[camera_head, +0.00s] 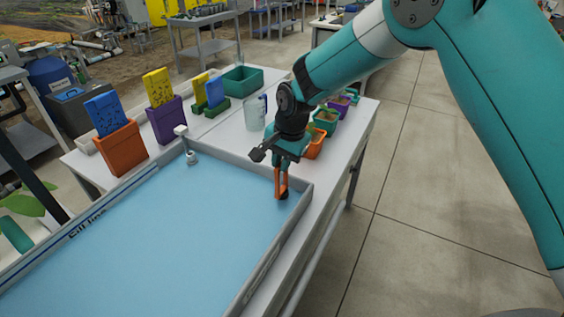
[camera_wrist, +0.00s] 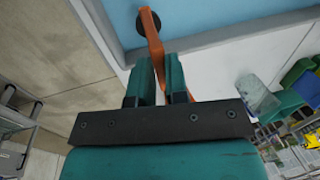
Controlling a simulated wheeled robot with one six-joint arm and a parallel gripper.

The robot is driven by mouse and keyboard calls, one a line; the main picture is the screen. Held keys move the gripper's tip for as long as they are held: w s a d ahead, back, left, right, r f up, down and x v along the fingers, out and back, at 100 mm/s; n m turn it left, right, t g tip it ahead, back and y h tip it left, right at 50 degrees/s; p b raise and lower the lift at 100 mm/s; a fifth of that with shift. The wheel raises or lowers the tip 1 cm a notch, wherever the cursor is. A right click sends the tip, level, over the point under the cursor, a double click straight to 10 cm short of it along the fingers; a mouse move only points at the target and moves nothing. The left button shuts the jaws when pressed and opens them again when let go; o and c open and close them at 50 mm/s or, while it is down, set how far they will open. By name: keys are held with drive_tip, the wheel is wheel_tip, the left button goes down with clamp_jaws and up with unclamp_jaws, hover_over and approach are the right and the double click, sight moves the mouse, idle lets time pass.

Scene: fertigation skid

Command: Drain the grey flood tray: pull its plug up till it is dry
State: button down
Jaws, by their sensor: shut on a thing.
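The grey flood tray (camera_head: 307,206) holds a sheet of blue water (camera_head: 170,235) over its floor. The plug, an orange handle (camera_head: 284,184) with a dark round base (camera_head: 282,196), is at the tray's far right corner. My gripper (camera_head: 283,166) is above that corner, shut on the orange handle. In the wrist view my gripper's two teal fingers (camera_wrist: 158,80) close around the handle (camera_wrist: 153,40), and the dark base (camera_wrist: 146,22) shows against the blue. I cannot tell whether the base is seated or lifted.
A white fitting (camera_head: 190,155) stands in the tray's far left corner. Behind it are an orange box (camera_head: 120,148), a purple box (camera_head: 166,120) and a clear jug (camera_head: 256,112). Small coloured pots (camera_head: 326,121) stand close to my wrist on the right. The floor at right is clear.

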drive_tip(key=shift+w+r, duration=0.1)
drive_tip(key=shift+r, duration=0.1)
drive_tip(key=c, duration=1.1)
unclamp_jaws()
drive_tip(key=shift+r, duration=0.1)
drive_tip(key=d+r, duration=0.1)
drive_tip(key=r, duration=0.4)
drive_tip(key=s+d+r+b, duration=0.1)
drive_tip(key=r, duration=0.5)
drive_tip(key=s+d+r, duration=0.1)
drive_tip(key=r, duration=0.5)
drive_tip(key=shift+b, duration=0.35)
drive_tip(key=s+d+n, duration=0.2)
drive_tip(key=s+n, duration=0.2)
drive_tip(key=s, duration=0.6)
drive_tip(key=s+d+n+y, duration=0.1)
drive_tip(key=s+d+n, duration=0.2)
drive_tip(key=s, duration=0.7)
drive_tip(key=s+d+n+g+y, duration=0.1)
drive_tip(key=s+d+n, duration=0.1)
drive_tip(key=s+n, duration=0.5)
drive_tip(key=shift+s+d+f, duration=0.1)
drive_tip(key=shift+s+f, duration=0.05)
drive_tip(key=shift+s, duration=0.55)
drive_tip(key=shift+s+d+f, duration=0.1)
drive_tip(key=shift+s+f, duration=0.05)
drive_tip(key=shift+s, duration=0.55)
